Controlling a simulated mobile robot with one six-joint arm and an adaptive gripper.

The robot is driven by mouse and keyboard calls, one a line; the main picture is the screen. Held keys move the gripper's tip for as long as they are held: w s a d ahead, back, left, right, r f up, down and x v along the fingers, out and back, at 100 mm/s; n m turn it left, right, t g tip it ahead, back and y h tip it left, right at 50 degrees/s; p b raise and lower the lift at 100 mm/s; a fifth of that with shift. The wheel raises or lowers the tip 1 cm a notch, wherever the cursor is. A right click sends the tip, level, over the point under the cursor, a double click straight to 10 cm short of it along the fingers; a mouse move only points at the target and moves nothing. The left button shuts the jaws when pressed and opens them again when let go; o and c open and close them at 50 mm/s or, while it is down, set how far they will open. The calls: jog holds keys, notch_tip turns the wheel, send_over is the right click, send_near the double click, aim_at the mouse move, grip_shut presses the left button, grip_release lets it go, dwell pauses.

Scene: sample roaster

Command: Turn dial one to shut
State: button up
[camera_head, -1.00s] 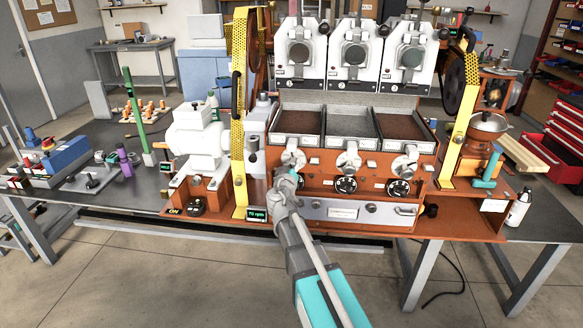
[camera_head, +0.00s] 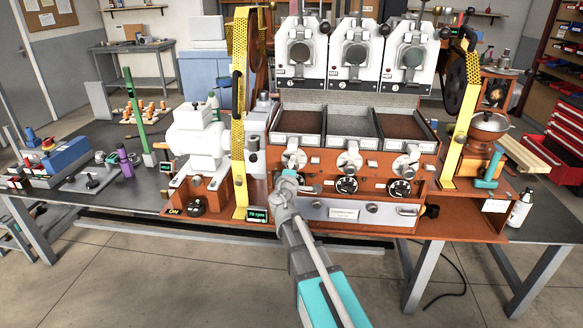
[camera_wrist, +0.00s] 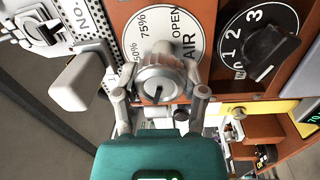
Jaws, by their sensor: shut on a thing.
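Dial one is the leftmost white AIR dial (camera_head: 297,158) on the roaster's front, partly hidden behind my gripper (camera_head: 289,174) in the head view. The wrist view shows its round white plate (camera_wrist: 150,28), marked OPEN, 75% and 50%, around a grey metal knob (camera_wrist: 160,75). My gripper (camera_wrist: 161,92) has one finger on each side of the knob and is shut on it. A dark mark on the knob faces my gripper's palm. No shut marking is readable.
A black dial numbered 1, 2, 3 (camera_wrist: 262,42) is close beside the AIR dial. A white block-shaped handle (camera_wrist: 82,85) is on the other side. The middle AIR dial (camera_head: 348,162) and right AIR dial (camera_head: 406,164) are along the same orange front.

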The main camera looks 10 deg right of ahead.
jog(key=n, duration=0.6)
jog(key=shift+y, duration=0.4)
jog(key=shift+f+n, duration=0.1)
jog(key=shift+n, duration=2.3)
jog(key=o, duration=1.1)
jog(key=shift+o, duration=0.2)
jog(key=shift+d+f, duration=0.1)
jog(key=shift+d, duration=0.05)
